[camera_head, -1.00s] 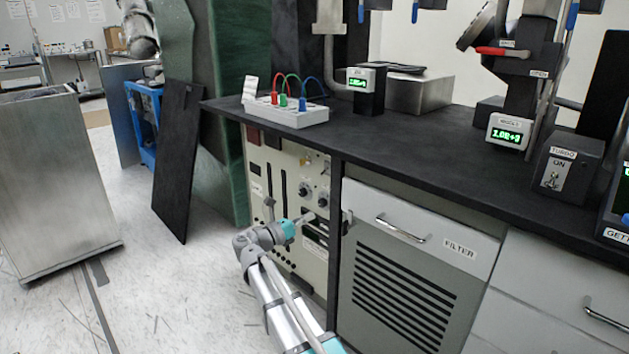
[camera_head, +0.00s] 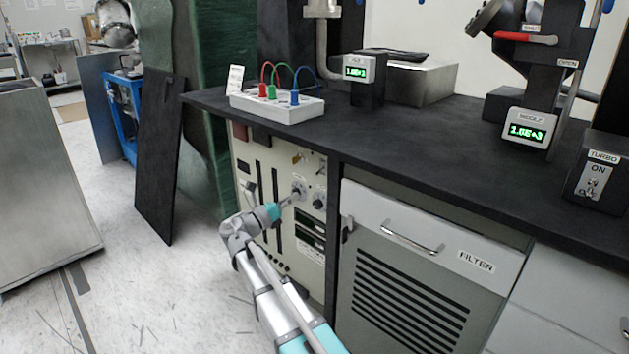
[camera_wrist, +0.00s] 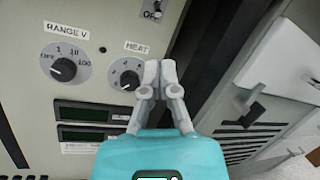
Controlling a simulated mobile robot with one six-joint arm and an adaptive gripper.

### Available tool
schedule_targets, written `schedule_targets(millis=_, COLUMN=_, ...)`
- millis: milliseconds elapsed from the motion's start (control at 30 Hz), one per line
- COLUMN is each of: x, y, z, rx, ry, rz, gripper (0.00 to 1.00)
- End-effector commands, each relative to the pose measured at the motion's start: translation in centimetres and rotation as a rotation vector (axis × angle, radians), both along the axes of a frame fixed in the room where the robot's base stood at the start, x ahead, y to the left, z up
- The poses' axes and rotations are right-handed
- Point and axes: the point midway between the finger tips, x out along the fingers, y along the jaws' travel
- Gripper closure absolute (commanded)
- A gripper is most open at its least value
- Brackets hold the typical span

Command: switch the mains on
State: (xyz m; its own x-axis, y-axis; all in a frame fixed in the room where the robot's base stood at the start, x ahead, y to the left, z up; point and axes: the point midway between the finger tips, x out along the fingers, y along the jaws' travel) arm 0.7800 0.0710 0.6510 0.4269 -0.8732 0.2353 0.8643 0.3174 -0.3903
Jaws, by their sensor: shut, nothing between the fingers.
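The cream control panel (camera_head: 245,160) stands under the bench at its left end. In the wrist view, a small switch (camera_wrist: 153,14) marked OFF shows at the top edge, partly cut off; I cannot read its name. Below it are the RANGE V knob (camera_wrist: 63,69) and the HEAT knob (camera_wrist: 125,76). My gripper (camera_wrist: 160,68) is shut and empty, its fingertips just right of the HEAT knob and below the switch in the picture. In the head view my gripper (camera_head: 291,199) is at the panel near the knobs; contact cannot be told.
Two dark displays (camera_wrist: 83,113) sit below the knobs. The FILTER cabinet (camera_head: 410,270) is right of the panel, with a protruding handle (camera_head: 412,238). The black bench top (camera_head: 420,140) overhangs the panel. A dark board (camera_head: 160,165) leans at left. The floor at lower left is mostly clear.

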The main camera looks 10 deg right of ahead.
Motion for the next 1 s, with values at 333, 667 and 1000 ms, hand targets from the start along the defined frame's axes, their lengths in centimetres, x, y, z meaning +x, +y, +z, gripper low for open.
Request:
schedule_targets(millis=333, x=0.2, y=0.4, z=0.2, rx=0.001, ry=-0.001, rz=0.012, gripper=1.0)
schedule_targets(millis=667, x=1.7, y=-2.5, z=1.1, rx=0.0, ry=-0.001, rz=0.013, gripper=1.0)
schedule_targets(millis=1000, x=3.7, y=-6.3, z=2.1, rx=0.001, ry=-0.001, rz=0.014, gripper=1.0)
